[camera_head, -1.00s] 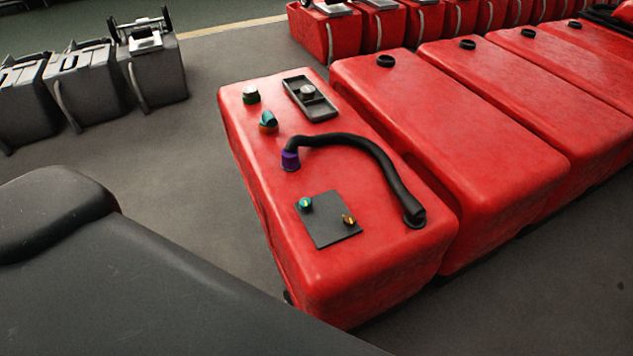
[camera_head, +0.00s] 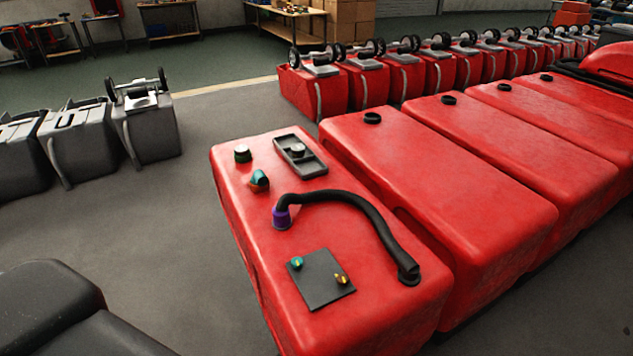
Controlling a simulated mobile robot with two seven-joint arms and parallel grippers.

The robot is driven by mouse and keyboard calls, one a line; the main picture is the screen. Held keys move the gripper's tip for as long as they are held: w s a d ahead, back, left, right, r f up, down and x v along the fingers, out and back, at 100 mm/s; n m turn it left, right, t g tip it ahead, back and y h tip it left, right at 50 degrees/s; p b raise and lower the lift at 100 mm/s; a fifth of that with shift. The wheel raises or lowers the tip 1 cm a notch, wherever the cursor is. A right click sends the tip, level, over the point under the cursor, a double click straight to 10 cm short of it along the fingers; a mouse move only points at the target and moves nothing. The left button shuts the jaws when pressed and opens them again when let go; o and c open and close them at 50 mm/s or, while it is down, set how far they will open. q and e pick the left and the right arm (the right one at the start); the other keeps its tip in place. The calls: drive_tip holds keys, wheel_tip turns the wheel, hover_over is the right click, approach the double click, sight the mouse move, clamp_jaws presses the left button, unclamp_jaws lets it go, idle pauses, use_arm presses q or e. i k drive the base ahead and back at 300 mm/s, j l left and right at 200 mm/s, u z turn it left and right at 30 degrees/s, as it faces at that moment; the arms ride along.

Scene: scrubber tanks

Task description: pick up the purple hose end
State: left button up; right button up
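The purple hose end (camera_head: 282,218) is on top of the nearest red tank (camera_head: 240,190), towards its left side. It is upright, and its lower rim meets the tank top. The black hose (camera_head: 350,197) arches from it to the right and down to a black fitting (camera_head: 408,275) near the tank's right edge. Neither of my grippers shows in the view. A dark grey part (camera_head: 60,310) that may be mine fills the lower left corner.
A teal-and-orange fitting (camera_head: 259,181), a dark cap (camera_head: 242,153), a black tray (camera_head: 300,155) and a dark plate (camera_head: 320,279) with two small knobs share the tank top. More red tanks (camera_head: 440,170) stand close on the right. Open floor (camera_head: 150,230) lies left.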

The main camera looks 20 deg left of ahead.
sight(281, 219)
drive_tip(key=k+j, duration=0.15)
drive_tip(key=j, duration=0.2)
drive_tip(key=k+j+z, duration=0.15)
drive_tip(key=j, duration=0.15)
drive_tip(key=k+j, duration=0.1)
drive_tip(key=j, duration=0.25)
drive_tip(key=j+z, duration=0.15)
drive_tip(key=j, duration=0.3)
drive_tip(key=k+j+z, duration=0.2)
drive_tip(key=j, duration=0.2)
drive_tip(key=j+z, duration=0.15)
drive_tip(key=j, duration=0.3)
drive_tip(key=i+j+z, duration=0.1)
drive_tip(key=j, duration=0.35)
